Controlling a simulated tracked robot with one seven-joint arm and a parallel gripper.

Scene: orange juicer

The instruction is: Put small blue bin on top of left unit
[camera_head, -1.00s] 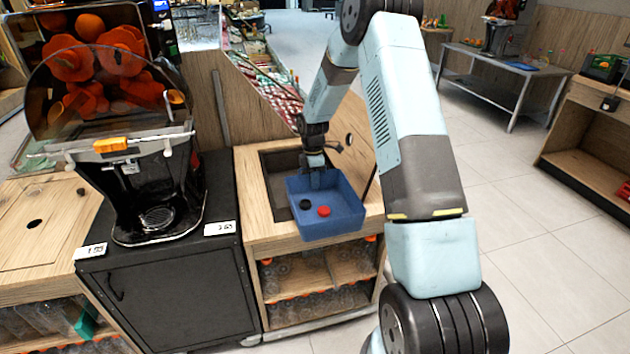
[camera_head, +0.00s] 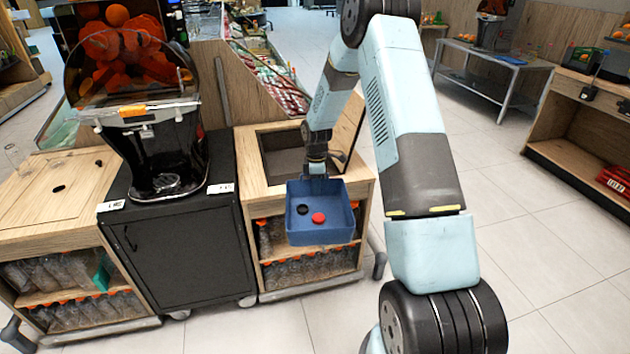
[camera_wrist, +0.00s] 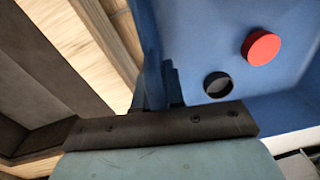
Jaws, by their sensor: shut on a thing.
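The small blue bin (camera_head: 322,232) hangs from my gripper (camera_head: 316,176) in front of the wooden unit to the right of the juicer. My gripper is shut on the bin's back wall. A red cap (camera_head: 318,217) and a black cap (camera_head: 302,209) lie in the bin. In the wrist view the bin (camera_wrist: 215,40) fills the right side, with the red cap (camera_wrist: 261,47) and the black cap (camera_wrist: 217,85) inside. The fingertips are mostly hidden behind the bin wall. The left wooden unit (camera_head: 75,180) stands at the far left, its top partly clear.
The juicer (camera_head: 150,120) stands on a black cabinet (camera_head: 180,250) between the two wooden units. The right unit (camera_head: 255,180) has a dark recess in its top. A small clear vessel (camera_head: 14,156) and a black object (camera_head: 58,188) are on the left unit. Floor in front is free.

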